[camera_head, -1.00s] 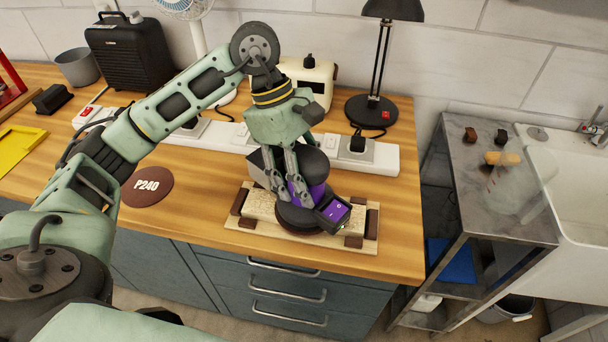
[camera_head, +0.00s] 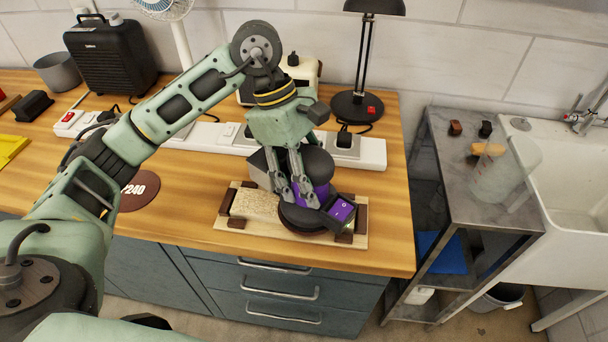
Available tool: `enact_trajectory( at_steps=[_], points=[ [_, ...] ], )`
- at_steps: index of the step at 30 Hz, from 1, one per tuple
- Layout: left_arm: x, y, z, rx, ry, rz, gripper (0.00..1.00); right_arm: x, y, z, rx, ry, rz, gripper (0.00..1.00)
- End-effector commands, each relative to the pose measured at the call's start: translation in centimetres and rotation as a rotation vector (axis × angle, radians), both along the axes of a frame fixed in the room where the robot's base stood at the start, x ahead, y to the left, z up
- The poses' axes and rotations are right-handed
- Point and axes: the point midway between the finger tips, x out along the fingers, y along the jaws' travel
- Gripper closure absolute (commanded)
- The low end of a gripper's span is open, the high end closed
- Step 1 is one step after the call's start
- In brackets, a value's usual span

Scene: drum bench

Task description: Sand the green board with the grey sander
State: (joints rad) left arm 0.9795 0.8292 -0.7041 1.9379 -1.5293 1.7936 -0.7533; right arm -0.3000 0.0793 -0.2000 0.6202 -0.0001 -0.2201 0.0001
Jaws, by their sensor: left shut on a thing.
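The sander (camera_head: 309,192), dark grey with a purple band and a small purple screen, sits upright over the right part of the board. My left gripper (camera_head: 295,190) is shut on it from above. The board (camera_head: 255,205) looks pale tan and speckled rather than green in the part that shows. Its left part is bare, and the sander hides much of its middle and right. It lies between dark brown blocks on a light wooden base (camera_head: 225,222). I cannot tell whether the sander's pad touches the board. My right gripper is out of view.
A white power strip (camera_head: 372,155) runs behind the base. A brown P240 disc (camera_head: 140,190) lies to the left, partly behind my arm. A black lamp (camera_head: 357,105) stands behind. The bench top is clear right of the base, up to its edge.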

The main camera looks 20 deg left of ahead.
Motion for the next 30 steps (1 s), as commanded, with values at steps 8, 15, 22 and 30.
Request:
enact_trajectory(
  at_steps=[8, 15, 22, 30],
  points=[
    [0.1, -0.7, -0.1, -0.005, -0.001, -0.002, 0.86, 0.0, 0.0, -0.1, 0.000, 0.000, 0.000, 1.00],
    [0.3, -1.5, -0.1, -0.007, 0.001, -0.003, 0.86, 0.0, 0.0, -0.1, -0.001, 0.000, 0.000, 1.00],
    [0.5, -2.2, -0.1, -0.006, 0.001, -0.003, 0.86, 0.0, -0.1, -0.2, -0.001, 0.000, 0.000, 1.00],
    [0.8, -3.0, 0.0, -0.005, 0.000, -0.002, 0.86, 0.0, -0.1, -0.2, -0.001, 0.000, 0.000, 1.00]
  ],
)
